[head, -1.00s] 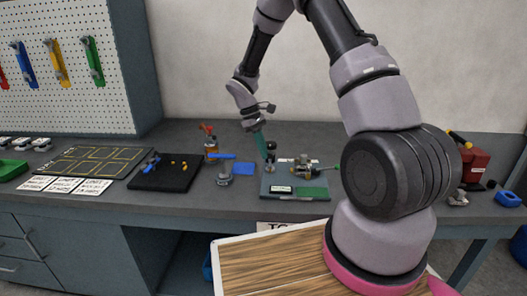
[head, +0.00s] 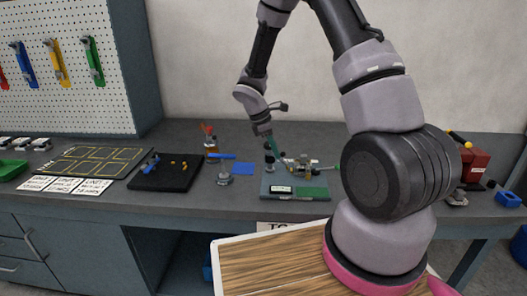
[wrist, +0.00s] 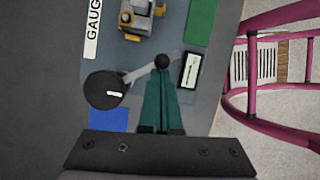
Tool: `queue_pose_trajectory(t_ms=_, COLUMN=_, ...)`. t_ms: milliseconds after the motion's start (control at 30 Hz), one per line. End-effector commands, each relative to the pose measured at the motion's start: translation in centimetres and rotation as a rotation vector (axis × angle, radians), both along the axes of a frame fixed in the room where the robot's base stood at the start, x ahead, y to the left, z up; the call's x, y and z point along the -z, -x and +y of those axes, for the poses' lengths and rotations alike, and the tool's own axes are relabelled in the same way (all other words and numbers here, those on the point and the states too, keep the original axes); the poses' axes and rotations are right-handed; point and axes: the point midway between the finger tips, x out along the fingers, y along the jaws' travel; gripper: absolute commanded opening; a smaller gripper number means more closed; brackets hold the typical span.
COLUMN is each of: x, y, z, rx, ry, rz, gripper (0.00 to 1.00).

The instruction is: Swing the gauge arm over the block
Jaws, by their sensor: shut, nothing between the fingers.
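The gauge stand has a grey-blue base (head: 268,188), with a black round post top (wrist: 105,90). Its thin grey gauge arm (wrist: 142,72) reaches right from the post in the wrist view. A black ball knob (wrist: 162,61) sits on the arm, right at my fingertips; I cannot tell whether they touch. My gripper (wrist: 161,76) has its green fingers together and empty, beside the arm. In the head view my gripper (head: 281,152) points down over the stand. A brass-and-grey fixture (wrist: 140,18) stands beyond the arm; whether it holds the block is unclear.
On the base are a small display (wrist: 190,70) and a green pad (wrist: 201,22). A blue pad (head: 243,168), a grey round part (head: 224,179) and a black tray (head: 165,180) lie left. A red box (head: 474,166) stands right, beyond my arm.

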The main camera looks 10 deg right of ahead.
Motion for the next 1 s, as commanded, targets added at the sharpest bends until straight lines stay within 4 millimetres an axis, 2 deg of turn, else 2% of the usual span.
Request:
queue_pose_trajectory(t_ms=500, x=0.0, y=-0.7, z=-3.1, rx=-0.465, ry=0.0, rz=0.0, gripper=0.0)
queue_pose_trajectory(t_ms=700, x=0.0, y=-1.1, z=-3.8, rx=-0.592, ry=0.0, rz=0.0, gripper=0.0)
queue_pose_trajectory(t_ms=1000, x=0.0, y=-1.5, z=-4.3, rx=-0.692, ry=0.0, rz=0.0, gripper=0.0)
